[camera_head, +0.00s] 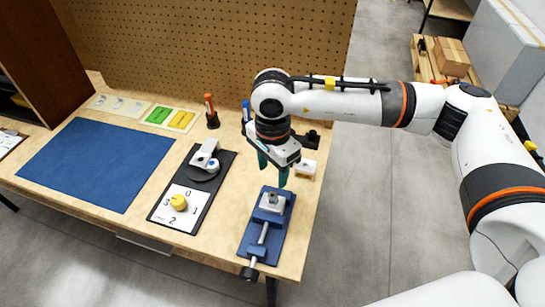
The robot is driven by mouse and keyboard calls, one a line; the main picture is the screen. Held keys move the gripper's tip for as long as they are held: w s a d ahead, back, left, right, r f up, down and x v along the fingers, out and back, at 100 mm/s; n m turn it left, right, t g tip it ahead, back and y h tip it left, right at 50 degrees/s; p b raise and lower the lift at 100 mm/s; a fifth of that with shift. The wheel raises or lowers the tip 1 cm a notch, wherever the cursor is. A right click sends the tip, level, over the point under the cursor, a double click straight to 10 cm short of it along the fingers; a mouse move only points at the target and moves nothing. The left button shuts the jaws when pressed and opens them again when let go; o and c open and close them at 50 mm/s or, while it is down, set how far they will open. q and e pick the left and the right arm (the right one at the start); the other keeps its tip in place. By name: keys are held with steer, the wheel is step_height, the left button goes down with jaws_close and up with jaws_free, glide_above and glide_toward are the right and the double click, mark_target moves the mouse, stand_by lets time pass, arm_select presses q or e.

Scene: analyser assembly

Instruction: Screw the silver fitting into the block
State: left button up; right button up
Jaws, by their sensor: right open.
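A small silver fitting (272,198) stands upright on a pale block (268,208), which sits between the jaws of a blue vise (254,236) at the front right of the bench. From this view I cannot tell how deep the fitting sits in the block. My right gripper (273,171) is open, with teal fingers pointing down. It is above and just behind the vise, and nothing shows between its fingers. My left gripper is not in view.
The wooden bench (140,229) holds a blue mat (97,160) and a black plate (220,171) with a yellow knob (179,202) on a numbered dial. A small white box (306,169) lies right of my gripper. A pegboard (215,50) stands behind.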

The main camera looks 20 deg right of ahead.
mark_target(273, 195)
step_height(273, 195, down, 10)
steer(key=shift+r+p, duration=0.25)
steer(key=shift+p, duration=0.25)
steer(key=c, duration=1)
steer(key=shift+a+m, duration=0.1)
steer(key=shift+m, duration=0.6)
steer(key=shift+m+b, duration=0.45)
steer(key=shift+m, duration=1.85)
steer(key=o, duration=1.6)
